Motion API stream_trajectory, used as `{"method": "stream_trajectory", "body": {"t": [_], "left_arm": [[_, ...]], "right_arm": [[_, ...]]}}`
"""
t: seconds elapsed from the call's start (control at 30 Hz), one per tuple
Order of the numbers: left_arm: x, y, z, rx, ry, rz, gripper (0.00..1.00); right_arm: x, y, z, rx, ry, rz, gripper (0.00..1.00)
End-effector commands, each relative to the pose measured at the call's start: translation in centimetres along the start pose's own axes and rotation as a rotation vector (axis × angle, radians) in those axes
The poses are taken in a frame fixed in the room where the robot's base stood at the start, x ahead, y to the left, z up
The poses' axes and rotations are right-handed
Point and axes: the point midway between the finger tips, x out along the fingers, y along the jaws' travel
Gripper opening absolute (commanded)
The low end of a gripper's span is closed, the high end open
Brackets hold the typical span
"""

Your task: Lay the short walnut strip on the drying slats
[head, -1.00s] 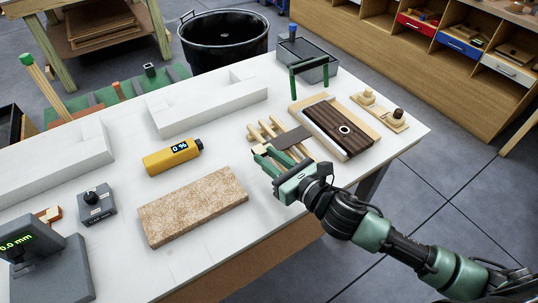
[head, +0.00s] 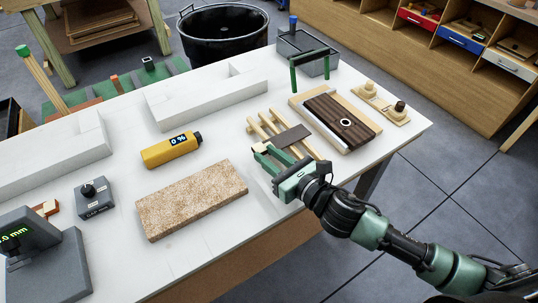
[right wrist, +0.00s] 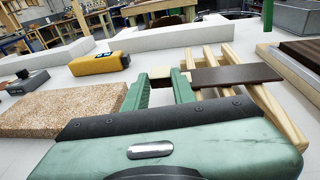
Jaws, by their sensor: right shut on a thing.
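The short walnut strip (head: 294,137) is a flat dark brown piece lying across the pale drying slats (head: 262,122). It also shows over the slats (right wrist: 262,100) in the right wrist view, as a dark strip (right wrist: 235,75) reaching right from my fingers. Whether the strip rests fully on every slat I cannot tell. My left gripper is not in view.
A walnut-faced panel (head: 342,118) on a pale board lies right of the slats. A cork-like block (head: 192,200), a yellow meter (head: 171,150) and white blocks (head: 205,98) are to the left.

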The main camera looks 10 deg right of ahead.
Motion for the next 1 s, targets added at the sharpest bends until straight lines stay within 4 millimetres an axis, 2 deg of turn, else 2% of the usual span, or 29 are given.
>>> {"method": "stream_trajectory", "body": {"t": [0.83, 0.87, 0.9, 0.93, 1.0], "left_arm": [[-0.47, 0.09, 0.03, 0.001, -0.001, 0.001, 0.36], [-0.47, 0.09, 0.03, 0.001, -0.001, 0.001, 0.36], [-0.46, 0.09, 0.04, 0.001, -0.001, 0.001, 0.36], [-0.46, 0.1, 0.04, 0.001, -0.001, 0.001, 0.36], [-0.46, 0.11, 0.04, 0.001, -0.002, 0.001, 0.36]], "right_arm": [[0.01, 0.05, -0.25, 0.0, 0.0, -0.013, 0.0], [0.01, 0.05, -0.25, 0.0, 0.0, -0.013, 0.28], [0.01, 0.05, -0.25, 0.0, 0.0, -0.013, 0.4], [0.01, 0.05, -0.25, 0.0, 0.0, -0.013, 0.48], [0.02, 0.05, -0.25, 0.0, 0.0, -0.013, 0.51]]}}
